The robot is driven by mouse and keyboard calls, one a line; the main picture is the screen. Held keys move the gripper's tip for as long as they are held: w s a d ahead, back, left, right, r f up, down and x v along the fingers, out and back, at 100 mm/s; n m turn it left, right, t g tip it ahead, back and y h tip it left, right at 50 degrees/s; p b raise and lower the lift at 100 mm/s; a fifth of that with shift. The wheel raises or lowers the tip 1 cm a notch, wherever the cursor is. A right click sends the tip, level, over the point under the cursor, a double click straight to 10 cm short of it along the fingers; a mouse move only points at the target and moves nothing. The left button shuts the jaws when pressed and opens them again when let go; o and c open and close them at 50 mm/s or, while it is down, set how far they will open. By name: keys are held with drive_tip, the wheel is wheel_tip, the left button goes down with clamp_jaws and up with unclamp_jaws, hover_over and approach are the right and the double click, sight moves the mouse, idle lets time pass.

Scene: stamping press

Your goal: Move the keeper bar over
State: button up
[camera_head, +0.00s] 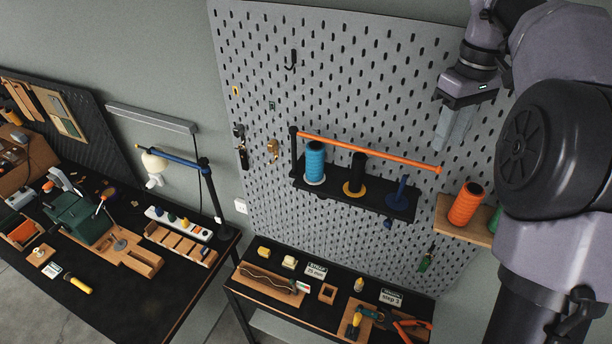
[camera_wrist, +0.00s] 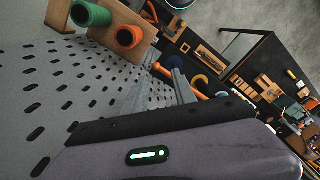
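The keeper bar (camera_head: 365,150) is an orange rod in front of the spools on a black pegboard shelf (camera_head: 330,191). It runs from a black post (camera_head: 294,155) at the left to a free-looking right end, sloping down to the right in the picture. Behind or below it stand a light blue spool (camera_head: 315,160), a black spool (camera_head: 356,172) and a dark blue holder (camera_head: 401,192). My gripper (camera_head: 453,128) is above and right of the bar's right end, apart from it. In the wrist view its two grey fingers (camera_wrist: 160,92) are spread and empty; orange parts show beyond them.
A wooden shelf (camera_head: 455,229) with an orange spool (camera_head: 467,204) and a green spool (camera_head: 495,221) is right of the bar. A cluttered black bench (camera_head: 390,330) stands below; another workbench is at left. The pegboard (camera_head: 370,60) above the bar is mostly clear.

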sight(439, 169)
drive_tip(key=f, duration=0.7)
drive_tip(key=shift+w+d+f, duration=0.1)
drive_tip(key=shift+d+f, duration=0.1)
drive_tip(key=shift+f, duration=0.1)
drive_tip(key=shift+w, duration=0.1)
drive_tip(key=c, duration=0.6)
drive_tip(key=shift+c, duration=0.2)
drive_tip(key=shift+s+f+b, duration=0.1)
drive_tip(key=shift+s+b, duration=0.25)
drive_tip(key=shift+s+a+b, duration=0.3)
drive_tip(key=shift+s, duration=0.35)
drive_tip(key=shift+s+a+b, duration=0.3)
drive_tip(key=shift+s+b, duration=0.05)
drive_tip(key=shift+s, duration=0.35)
drive_tip(key=shift+s+a+b, duration=0.3)
drive_tip(key=shift+s, duration=0.35)
drive_tip(key=shift+c, duration=0.3)
drive_tip(key=shift+s+a+b, duration=0.25)
drive_tip(key=shift+s+a, duration=0.15)
drive_tip(key=shift+s, duration=0.35)
drive_tip(key=shift+s+a+b, duration=0.25)
drive_tip(key=shift+s+a, duration=0.2)
drive_tip(key=shift+s, duration=0.3)
drive_tip(key=shift+s+a+b, duration=0.25)
drive_tip(key=shift+s+a, duration=0.15)
drive_tip(key=shift+s, duration=0.35)
clamp_jaws()
